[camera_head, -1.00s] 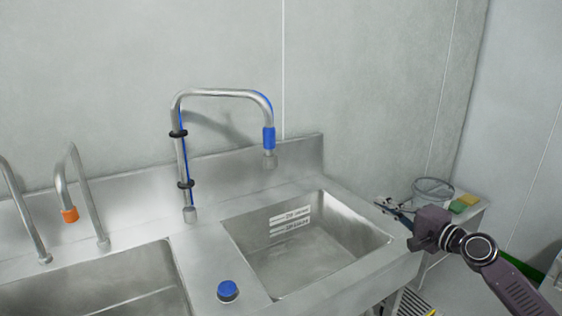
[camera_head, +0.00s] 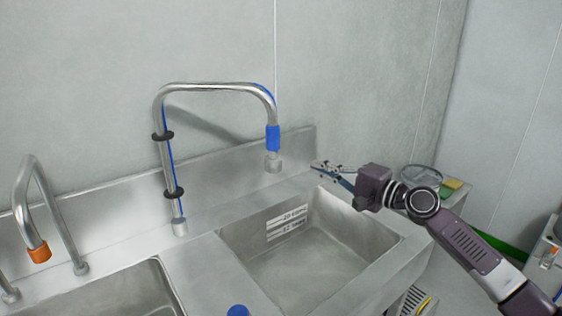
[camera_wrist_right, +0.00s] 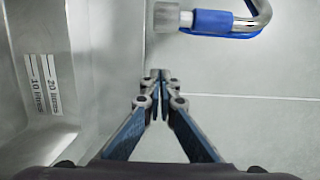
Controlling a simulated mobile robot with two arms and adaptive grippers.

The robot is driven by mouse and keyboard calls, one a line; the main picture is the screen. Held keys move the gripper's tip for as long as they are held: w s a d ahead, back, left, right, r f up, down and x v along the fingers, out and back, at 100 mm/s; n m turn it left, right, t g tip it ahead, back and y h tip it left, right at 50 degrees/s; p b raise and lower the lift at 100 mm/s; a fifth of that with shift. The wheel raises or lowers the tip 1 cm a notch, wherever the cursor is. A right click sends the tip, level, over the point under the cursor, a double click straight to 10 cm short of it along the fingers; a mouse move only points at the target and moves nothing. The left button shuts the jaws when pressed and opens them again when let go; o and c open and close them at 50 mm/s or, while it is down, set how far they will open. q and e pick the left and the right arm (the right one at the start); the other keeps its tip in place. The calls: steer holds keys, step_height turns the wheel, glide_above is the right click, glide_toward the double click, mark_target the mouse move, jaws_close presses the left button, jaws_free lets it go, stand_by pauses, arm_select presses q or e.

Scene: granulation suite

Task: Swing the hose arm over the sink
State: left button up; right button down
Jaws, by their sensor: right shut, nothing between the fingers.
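The hose arm (camera_head: 215,88) is a bent steel pipe with a blue line along it. It rises behind the sinks and its blue-sleeved outlet end (camera_head: 273,140) hangs down toward the back of the right sink basin (camera_head: 310,255). My right gripper (camera_head: 318,168) is shut and empty, a short way right of the outlet and apart from it. In the right wrist view the shut fingertips (camera_wrist_right: 158,76) point up the picture, with the blue sleeve (camera_wrist_right: 212,21) beyond them at the top. My left gripper is not in view.
A second tap with an orange collar (camera_head: 39,252) stands at the left over another basin. A blue knob (camera_head: 238,311) is on the ledge at the bottom. A bucket (camera_head: 423,180) and sponges (camera_head: 452,188) sit right, behind my arm. A wall closes the back.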

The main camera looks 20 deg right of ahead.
steer(key=p+x, duration=0.3)
steer(key=x, duration=0.7)
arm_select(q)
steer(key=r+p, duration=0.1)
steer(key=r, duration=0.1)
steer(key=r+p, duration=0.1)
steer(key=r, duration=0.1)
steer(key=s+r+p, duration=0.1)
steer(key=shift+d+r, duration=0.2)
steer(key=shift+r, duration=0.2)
arm_select(e)
steer(key=s+a, duration=0.2)
steer(key=s, duration=0.1)
steer(key=shift+s+a, duration=0.1)
steer(key=shift+a, duration=0.15)
